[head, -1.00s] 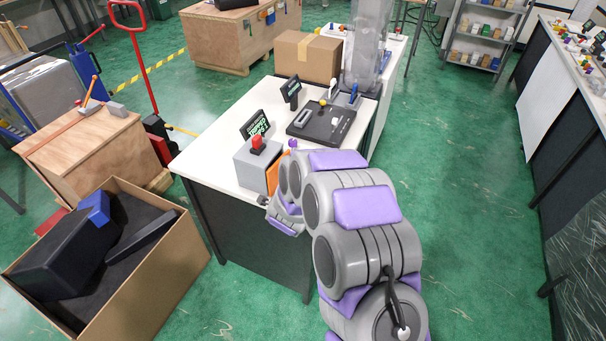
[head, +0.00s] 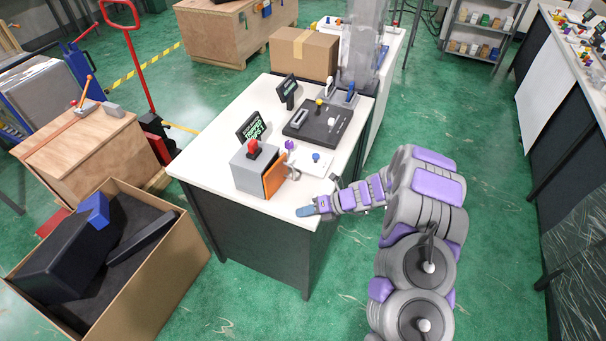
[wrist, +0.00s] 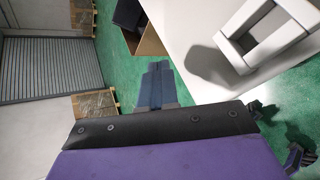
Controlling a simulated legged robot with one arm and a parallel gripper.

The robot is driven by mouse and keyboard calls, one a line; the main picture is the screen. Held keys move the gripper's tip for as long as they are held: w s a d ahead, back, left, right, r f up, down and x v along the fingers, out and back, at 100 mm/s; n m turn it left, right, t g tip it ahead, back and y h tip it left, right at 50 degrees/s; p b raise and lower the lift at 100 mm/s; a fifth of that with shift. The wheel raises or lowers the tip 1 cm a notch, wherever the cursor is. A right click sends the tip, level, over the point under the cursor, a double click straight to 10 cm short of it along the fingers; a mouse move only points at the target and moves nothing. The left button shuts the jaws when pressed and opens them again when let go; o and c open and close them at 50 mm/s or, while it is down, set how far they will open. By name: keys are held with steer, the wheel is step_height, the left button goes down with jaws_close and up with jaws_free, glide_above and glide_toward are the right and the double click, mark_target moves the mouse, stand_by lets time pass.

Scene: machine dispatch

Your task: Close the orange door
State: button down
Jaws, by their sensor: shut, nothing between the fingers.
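The orange door (head: 275,178) is a flat upright panel at the right side of a grey box (head: 245,178) on the white table. I cannot tell how far it stands from the box's opening. My gripper (head: 306,211) is shut and empty, low over the table's front right edge. It is to the right and in front of the orange door, apart from it. In the wrist view the blue fingers (wrist: 153,78) lie together, pointing away from the camera. A pale hollow frame (wrist: 262,35) stands on the white surface there; no orange shows in that view.
A red button (head: 253,149) tops the grey box, with a dark sign (head: 251,130) behind it. A purple-knobbed lever (head: 290,150) and a white pad with a blue button (head: 313,161) stand just beyond the door. A black control panel (head: 318,123) lies farther back.

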steer(key=w+d+r+m+t+y+p, duration=0.2)
steer(key=w+d+m+t+y, duration=0.3)
steer(key=d+m, duration=0.4)
steer(key=shift+n+g+y, duration=0.3)
steer(key=shift+n+g, duration=0.1)
steer(key=x, duration=0.3)
steer(key=b+x, duration=0.1)
steer(key=x, duration=0.2)
steer(key=w+x, duration=0.1)
steer(key=x, duration=0.2)
steer(key=shift+r+b, duration=0.2)
steer(key=shift+b, duration=0.2)
steer(key=shift+w+a+f, duration=0.1)
steer(key=shift+w+a, duration=0.6)
steer(key=shift+w, duration=0.35)
steer(key=shift+w+a+b, duration=0.15)
steer(key=shift+w+b, duration=0.15)
steer(key=shift+w, duration=0.35)
